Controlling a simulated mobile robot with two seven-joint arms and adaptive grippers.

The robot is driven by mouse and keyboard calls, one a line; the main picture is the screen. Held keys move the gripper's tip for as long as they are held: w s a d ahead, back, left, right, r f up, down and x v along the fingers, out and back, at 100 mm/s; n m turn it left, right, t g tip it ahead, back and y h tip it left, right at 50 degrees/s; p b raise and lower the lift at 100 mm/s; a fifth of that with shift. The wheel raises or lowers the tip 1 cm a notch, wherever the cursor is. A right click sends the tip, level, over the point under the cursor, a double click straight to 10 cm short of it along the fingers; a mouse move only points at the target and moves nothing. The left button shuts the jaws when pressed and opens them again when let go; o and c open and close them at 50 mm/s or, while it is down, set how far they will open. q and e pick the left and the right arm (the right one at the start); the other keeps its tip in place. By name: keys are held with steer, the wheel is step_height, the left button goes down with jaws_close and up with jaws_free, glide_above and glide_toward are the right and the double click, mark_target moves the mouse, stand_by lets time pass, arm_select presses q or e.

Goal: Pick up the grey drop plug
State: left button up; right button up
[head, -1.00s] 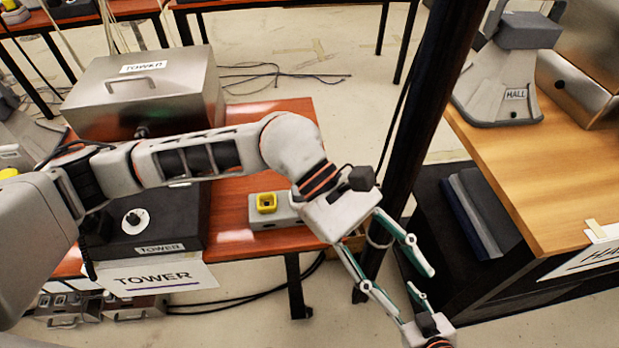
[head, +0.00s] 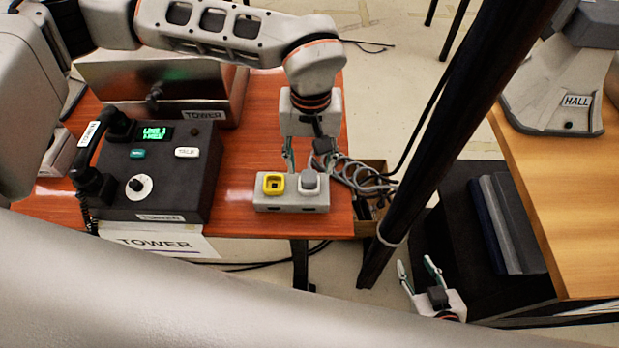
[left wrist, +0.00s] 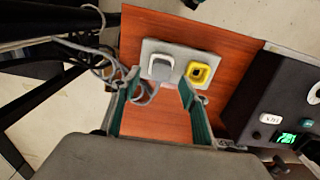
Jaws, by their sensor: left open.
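The grey drop plug (head: 309,181) stands upright in the right-hand seat of a small grey block (head: 291,206) at the table's front right. A grey cord lies behind it. In the left wrist view the plug (left wrist: 160,67) shows beside a yellow-rimmed square socket (left wrist: 199,72). My left gripper (head: 305,167) is open and points down just behind and above the plug, with nothing held. In the left wrist view, its two fingertips (left wrist: 158,82) are apart, with the plug just beyond the gap between them. My right gripper (head: 415,262) is open and empty, low at the right.
A dark TOWER phone (head: 170,199) with handset stands left of the block. A metal case (head: 150,92) stands behind. A dark post (head: 440,140) rises between the red table (head: 240,190) and the wooden HALL table (head: 570,210). Coiled grey cord (head: 355,178) lies right of the block.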

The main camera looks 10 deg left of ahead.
mark_target(309, 175)
arm_select(q)
steer(key=shift+a+f+p, duration=0.15)
steer(key=shift+f+p, duration=0.15)
steer(key=shift+f, duration=1.95)
steer(key=c, duration=1.2)
steer(key=shift+w+r, duration=0.1)
steer(key=shift+r, duration=0.1)
